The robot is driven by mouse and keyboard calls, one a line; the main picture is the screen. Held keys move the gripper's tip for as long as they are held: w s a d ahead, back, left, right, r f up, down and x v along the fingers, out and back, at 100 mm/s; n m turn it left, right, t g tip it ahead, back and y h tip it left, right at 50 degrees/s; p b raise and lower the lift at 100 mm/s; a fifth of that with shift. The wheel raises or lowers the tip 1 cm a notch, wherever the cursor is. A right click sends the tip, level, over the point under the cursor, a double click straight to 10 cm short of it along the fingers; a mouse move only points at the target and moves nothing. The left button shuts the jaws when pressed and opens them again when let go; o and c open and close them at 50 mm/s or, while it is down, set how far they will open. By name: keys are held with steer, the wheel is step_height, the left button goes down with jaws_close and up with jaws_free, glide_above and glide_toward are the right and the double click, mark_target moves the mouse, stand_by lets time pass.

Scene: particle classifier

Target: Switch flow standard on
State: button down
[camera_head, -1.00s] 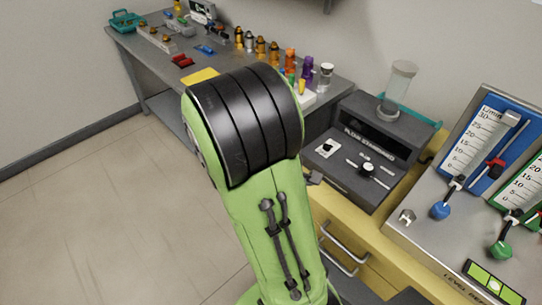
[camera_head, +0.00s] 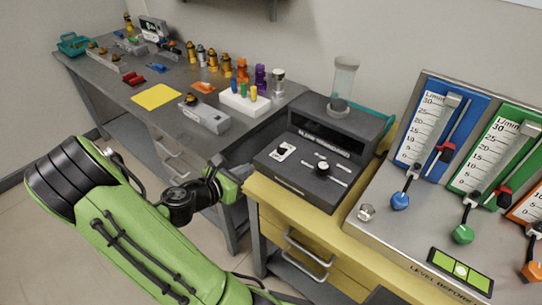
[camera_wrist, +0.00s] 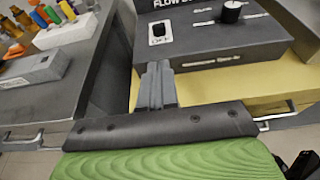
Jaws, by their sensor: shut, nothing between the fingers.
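The flow standard (camera_head: 300,184) is a dark grey box with a sloped front panel on the yellow bench. Its switch (camera_head: 284,151), a dark rocker in a white plate, is at the panel's left; a black knob (camera_head: 322,169) is to its right. In the wrist view the switch (camera_wrist: 160,32) lies just beyond the tips of my gripper (camera_wrist: 157,70), and the knob (camera_wrist: 232,11) is at upper right. My gripper is shut and empty, low in front of the panel's left part, apparently apart from the switch. I cannot tell the switch's position.
A glass cylinder (camera_head: 343,78) stands on the flow standard. A flowmeter panel (camera_head: 377,216) with coloured scales is to its right. The grey workbench (camera_head: 118,88) at left holds bottles, a white block and a grey device (camera_head: 205,115). Yellow drawers (camera_head: 290,245) are below.

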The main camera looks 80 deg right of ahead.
steer(key=b, duration=0.3)
glide_toward(281, 148)
steer(key=x, duration=0.2)
steer(key=f+x, duration=0.1)
steer(key=x, duration=0.1)
steer(key=shift+s+d+f, duration=0.15)
steer(key=shift+d+f, duration=0.05)
steer(key=shift+s+d+r, duration=0.1)
steer(key=shift+s+d, duration=0.1)
steer(key=shift+d, duration=0.35)
steer(key=shift+s+d+r+p, duration=0.2)
steer(key=shift+d+p, duration=0.15)
steer(key=shift+p, duration=0.35)
steer(key=shift+p+x, duration=0.7)
steer(key=shift+x, duration=0.25)
steer(key=shift+r, duration=0.15)
steer(key=shift+w, duration=0.1)
